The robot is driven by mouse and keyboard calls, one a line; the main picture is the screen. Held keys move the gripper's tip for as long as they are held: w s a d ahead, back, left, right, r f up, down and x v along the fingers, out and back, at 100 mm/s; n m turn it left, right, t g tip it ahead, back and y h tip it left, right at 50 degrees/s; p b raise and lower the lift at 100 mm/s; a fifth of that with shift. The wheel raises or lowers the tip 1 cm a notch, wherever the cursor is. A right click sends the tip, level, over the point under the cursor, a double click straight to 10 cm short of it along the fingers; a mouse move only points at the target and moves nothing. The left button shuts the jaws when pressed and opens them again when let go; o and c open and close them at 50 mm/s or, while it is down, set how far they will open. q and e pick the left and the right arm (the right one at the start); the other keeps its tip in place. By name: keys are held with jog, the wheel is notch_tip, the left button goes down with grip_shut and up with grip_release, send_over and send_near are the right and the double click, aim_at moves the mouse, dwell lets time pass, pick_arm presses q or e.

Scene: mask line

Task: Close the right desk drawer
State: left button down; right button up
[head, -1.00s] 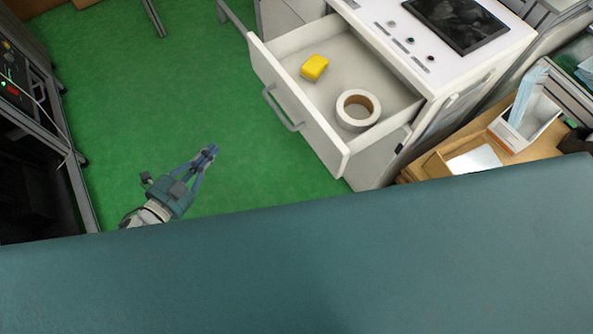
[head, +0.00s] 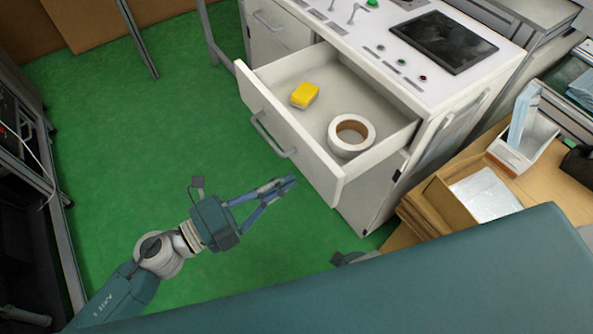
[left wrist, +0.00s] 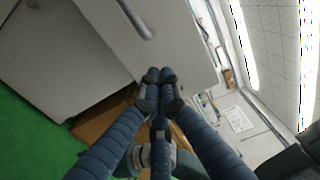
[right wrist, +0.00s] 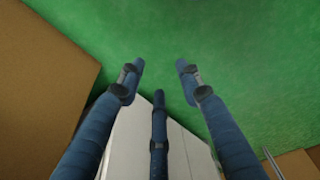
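The right desk drawer (head: 290,150) is pulled well out of the white desk. Its grey bar handle (head: 272,137) is on the front panel. A yellow block (head: 304,95) and a white tape roll (head: 351,135) lie inside. My left gripper (head: 290,182) is just in front of the panel's lower right part, off the handle; contact cannot be told. In the left wrist view its fingertips (left wrist: 160,75) are together with nothing visible between them, and the handle (left wrist: 137,18) is above them. My right gripper (right wrist: 160,68) is open and empty, over green floor.
A second, closed drawer (head: 278,28) is to the left on the desk. A wooden table with an open box (head: 470,197) stands right of the desk. A dark rack (head: 25,180) is at the left. Green floor (head: 120,130) lies free between.

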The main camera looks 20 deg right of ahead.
aim_at(309, 168)
pick_arm(q)
jog(key=shift+x, duration=1.8)
pick_arm(e)
jog(key=shift+s+f, duration=0.2)
jog(key=shift+f, duration=0.25)
